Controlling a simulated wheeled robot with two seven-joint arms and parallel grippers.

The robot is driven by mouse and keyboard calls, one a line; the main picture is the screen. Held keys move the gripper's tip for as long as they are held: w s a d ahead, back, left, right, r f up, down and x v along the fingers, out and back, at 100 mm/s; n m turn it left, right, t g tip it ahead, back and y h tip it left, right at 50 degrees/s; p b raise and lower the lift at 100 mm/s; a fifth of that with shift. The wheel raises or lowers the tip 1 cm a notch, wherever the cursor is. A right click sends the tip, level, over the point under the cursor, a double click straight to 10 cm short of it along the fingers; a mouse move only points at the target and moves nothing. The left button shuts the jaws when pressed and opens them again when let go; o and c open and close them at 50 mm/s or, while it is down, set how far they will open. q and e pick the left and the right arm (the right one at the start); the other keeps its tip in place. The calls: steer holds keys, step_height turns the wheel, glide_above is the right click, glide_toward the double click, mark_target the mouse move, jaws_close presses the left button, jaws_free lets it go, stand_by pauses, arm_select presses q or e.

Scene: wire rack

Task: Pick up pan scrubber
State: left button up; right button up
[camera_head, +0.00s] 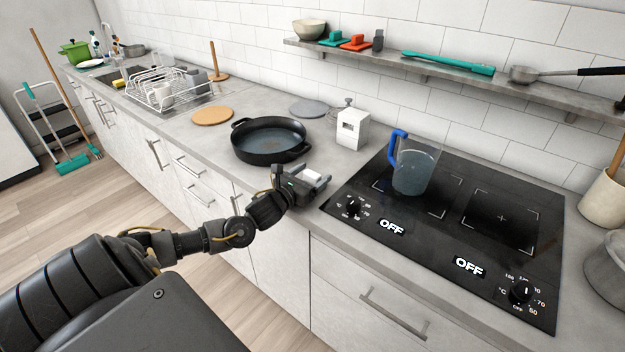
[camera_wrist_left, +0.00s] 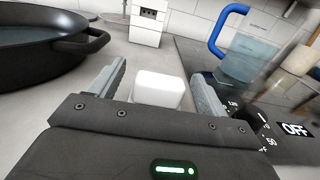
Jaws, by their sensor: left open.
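My left gripper (camera_head: 311,181) is open at the front edge of the counter, between the black pan and the cooktop. A small white block (camera_wrist_left: 158,88) with rounded edges sits between its two grey fingers in the left wrist view, with a gap visible at the left finger. The block also shows between the fingers in the head view (camera_head: 314,176). It may be the pan scrubber, but I cannot tell for sure. Its lower part is hidden by the gripper body. My right gripper is not in view.
A black pan (camera_head: 270,141) stands left of the gripper. A white box (camera_head: 352,128) stands behind it. The cooktop (camera_head: 445,270) with a blue-handled jug (camera_head: 415,168) is on the right. A shelf (camera_head: 470,78) holds teal and orange utensils above.

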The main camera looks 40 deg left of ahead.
arm_select(q)
steer(key=shift+w, duration=1.1)
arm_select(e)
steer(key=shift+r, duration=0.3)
arm_select(q)
steer(key=c, duration=1.1)
steer(key=shift+o, duration=0.2)
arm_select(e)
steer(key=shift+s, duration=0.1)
arm_select(q)
steer(key=shift+r, duration=0.1)
